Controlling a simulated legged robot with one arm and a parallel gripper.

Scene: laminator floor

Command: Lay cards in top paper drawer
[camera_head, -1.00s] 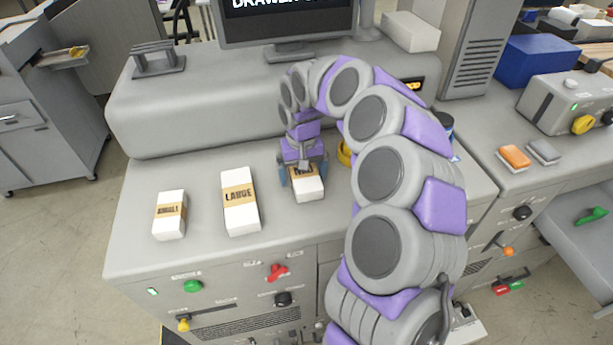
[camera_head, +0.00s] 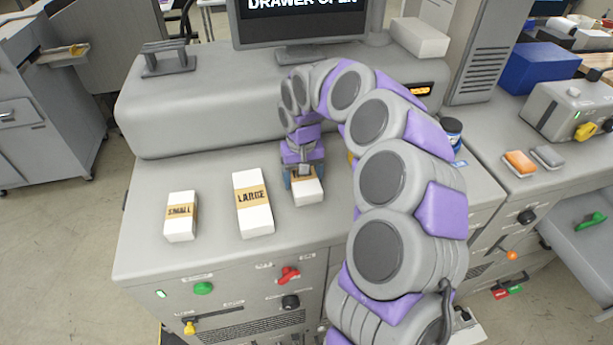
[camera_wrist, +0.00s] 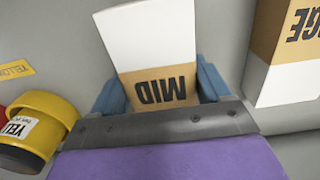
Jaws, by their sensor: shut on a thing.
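Three white card stacks with tan paper bands are on the grey machine top. The SMALL stack (camera_head: 181,228) is at the left and the LARGE stack (camera_head: 254,219) is in the middle. My gripper (camera_head: 304,186) is shut on the MID stack (camera_head: 309,196), at the right of the row. In the wrist view the blue fingers clasp both sides of the MID stack (camera_wrist: 153,38) near its band. I cannot tell whether it is lifted off the surface. The LARGE stack (camera_wrist: 282,72) shows beside it there. I cannot identify a paper drawer in these views.
A screen (camera_head: 303,20) reading "DRAWER OPEN" stands behind. The front panel has a green knob (camera_head: 203,288) and a red knob (camera_head: 288,274). Orange and grey blocks lie on the right counter.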

